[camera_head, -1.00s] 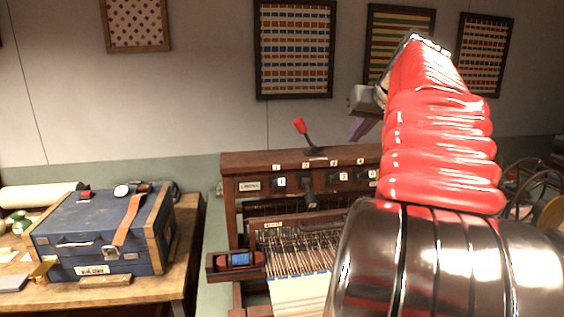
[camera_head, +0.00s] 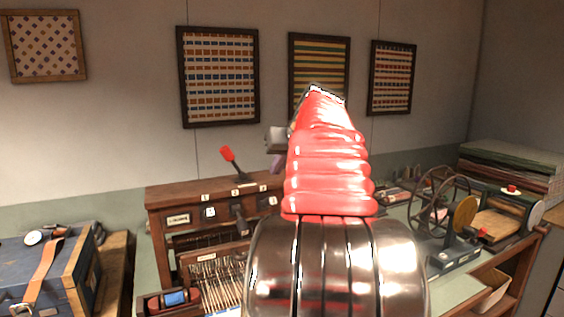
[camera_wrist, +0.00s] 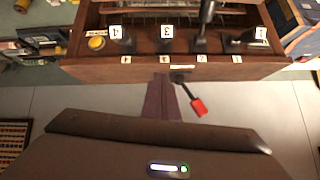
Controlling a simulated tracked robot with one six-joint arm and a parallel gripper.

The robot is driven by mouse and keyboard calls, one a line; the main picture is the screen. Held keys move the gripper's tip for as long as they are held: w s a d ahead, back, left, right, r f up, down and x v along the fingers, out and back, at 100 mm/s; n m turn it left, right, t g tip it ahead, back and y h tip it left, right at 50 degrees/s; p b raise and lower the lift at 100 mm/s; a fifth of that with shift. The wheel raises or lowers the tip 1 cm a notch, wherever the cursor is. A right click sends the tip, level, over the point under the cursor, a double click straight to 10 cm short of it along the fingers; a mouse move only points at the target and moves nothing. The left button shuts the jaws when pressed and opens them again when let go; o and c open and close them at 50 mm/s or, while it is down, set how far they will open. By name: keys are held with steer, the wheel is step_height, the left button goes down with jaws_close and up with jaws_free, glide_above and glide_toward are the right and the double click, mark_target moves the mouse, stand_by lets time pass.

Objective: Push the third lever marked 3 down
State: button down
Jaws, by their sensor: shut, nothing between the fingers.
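My gripper (camera_wrist: 160,98) is shut and empty, its purple fingers standing out against the wall in the wrist view. In the head view the fingers (camera_head: 276,163) are partly hidden behind my arm, right of a raised lever with a red handle (camera_head: 227,154). The wrist view, seen upside down, shows this red-handled lever (camera_wrist: 198,106) rising from the top of the wooden loom cabinet (camera_wrist: 100,70), beside the fingers and between labels 2 and 3. The label 3 plate (camera_wrist: 167,31) is on the front. A dark lever (camera_wrist: 207,12) juts from the front near number 2.
A blue case (camera_head: 50,275) stands on a table at the left. A spinning wheel device (camera_head: 440,210) is on the bench at the right. Framed textiles (camera_head: 218,78) hang on the wall. A yellow button (camera_wrist: 96,42) is beside plate 4.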

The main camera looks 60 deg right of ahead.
mark_target(268, 202)
steer(key=x, duration=0.4)
steer(key=shift+w+f, duration=0.1)
steer(key=shift+s+a+f, duration=0.25)
steer(key=shift+f, duration=0.3)
steer(key=shift+s+a+f, duration=0.25)
steer(key=shift+f, duration=0.3)
steer(key=shift+s+a+f, duration=0.25)
steer(key=shift+a+f, duration=0.05)
steer(key=shift+f, duration=0.2)
steer(key=shift+w+a+f, duration=0.1)
steer(key=shift+a, duration=0.1)
